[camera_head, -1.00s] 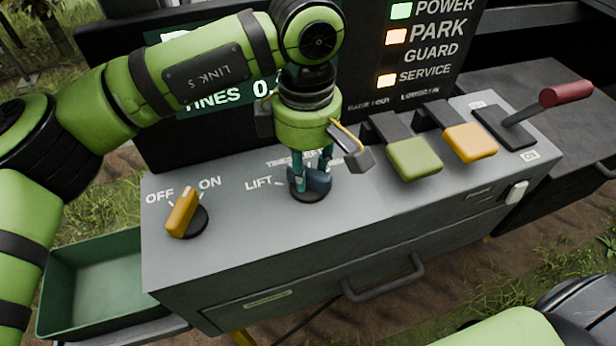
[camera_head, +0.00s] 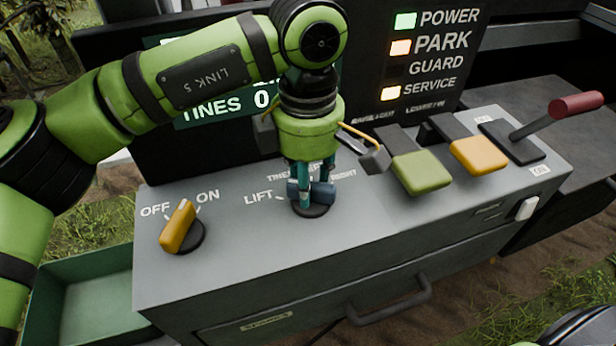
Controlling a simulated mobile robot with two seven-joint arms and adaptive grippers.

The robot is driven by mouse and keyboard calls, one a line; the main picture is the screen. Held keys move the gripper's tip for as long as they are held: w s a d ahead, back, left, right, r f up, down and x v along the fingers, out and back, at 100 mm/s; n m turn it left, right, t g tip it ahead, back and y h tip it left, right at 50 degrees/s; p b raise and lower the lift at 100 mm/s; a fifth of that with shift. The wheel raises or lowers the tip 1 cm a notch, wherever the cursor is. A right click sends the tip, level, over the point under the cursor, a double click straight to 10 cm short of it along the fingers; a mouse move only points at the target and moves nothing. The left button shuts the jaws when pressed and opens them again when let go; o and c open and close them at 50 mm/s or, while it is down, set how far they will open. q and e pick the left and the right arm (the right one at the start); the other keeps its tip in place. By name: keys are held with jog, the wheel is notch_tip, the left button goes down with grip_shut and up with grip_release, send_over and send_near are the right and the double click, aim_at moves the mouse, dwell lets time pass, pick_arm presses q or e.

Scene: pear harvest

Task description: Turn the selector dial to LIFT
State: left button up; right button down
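The blue selector dial (camera_head: 322,189) sits on a round black base on the grey console top. The LIFT label is just left of it; other lettering above and right is partly hidden by my gripper. My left gripper (camera_head: 315,188) points down over the dial.
A yellow OFF/ON knob (camera_head: 178,227) is left of the dial. A green paddle (camera_head: 421,173), a yellow paddle (camera_head: 479,155) and a red-handled lever (camera_head: 576,104) are to the right. A display panel (camera_head: 430,65) with POWER, PARK and SERVICE lit stands behind.

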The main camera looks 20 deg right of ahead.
pick_arm(q)
jog(key=shift+o, duration=0.4)
jog(key=shift+r, duration=0.25)
notch_tip(320, 180, up, 7)
jog(key=shift+r, duration=0.1)
dwell(0.3)
